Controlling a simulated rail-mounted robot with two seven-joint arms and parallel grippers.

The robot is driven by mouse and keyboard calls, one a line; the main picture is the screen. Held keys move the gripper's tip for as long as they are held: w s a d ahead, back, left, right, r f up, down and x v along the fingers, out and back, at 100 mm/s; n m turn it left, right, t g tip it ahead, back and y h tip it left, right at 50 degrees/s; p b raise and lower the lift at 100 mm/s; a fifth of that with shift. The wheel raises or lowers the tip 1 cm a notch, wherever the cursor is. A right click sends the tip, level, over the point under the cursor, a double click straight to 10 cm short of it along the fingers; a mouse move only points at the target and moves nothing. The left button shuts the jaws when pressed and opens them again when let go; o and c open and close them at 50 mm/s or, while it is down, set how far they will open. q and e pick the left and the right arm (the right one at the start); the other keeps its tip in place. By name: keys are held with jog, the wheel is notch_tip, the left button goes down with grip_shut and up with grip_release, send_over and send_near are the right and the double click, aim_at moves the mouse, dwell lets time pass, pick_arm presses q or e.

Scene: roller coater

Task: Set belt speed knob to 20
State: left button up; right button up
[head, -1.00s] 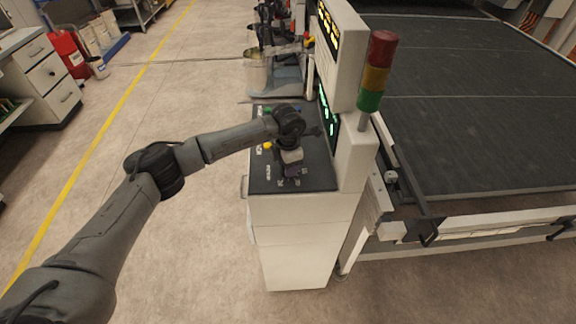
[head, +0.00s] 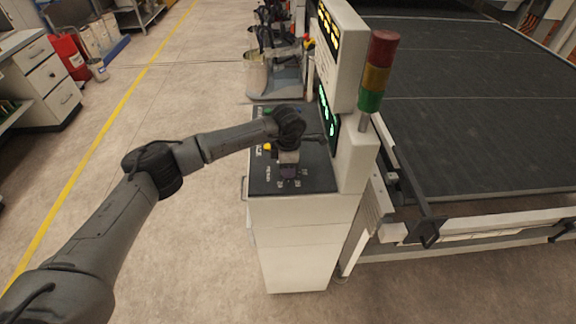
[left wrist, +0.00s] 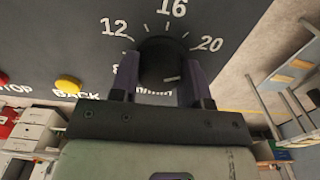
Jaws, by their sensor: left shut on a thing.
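The belt speed knob (left wrist: 162,60) is a dark round knob on the dark control panel (left wrist: 60,45). White numbers 12, 16 and 20 show around it in the left wrist view; a partly covered 8 is at lower left. A small pale mark shows on the knob's lower right; I cannot tell which value it points to. My left gripper (head: 289,173) is over the near end of the panel, with its fingers on both sides of the knob, shut on it. In the head view the gripper hides the knob. My right gripper is not in view.
A yellow button (left wrist: 68,84) labelled BACK lies left of the knob. The upright display housing (head: 342,45) and a red, yellow and green signal tower (head: 376,72) stand right of my arm. The wide belt (head: 470,110) lies beyond. Floor left of the console is clear.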

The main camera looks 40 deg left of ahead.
pick_arm(q)
jog(key=o, duration=0.9)
notch_tip(320, 180, up, 14)
jog(key=shift+f, duration=0.1)
dwell(0.8)
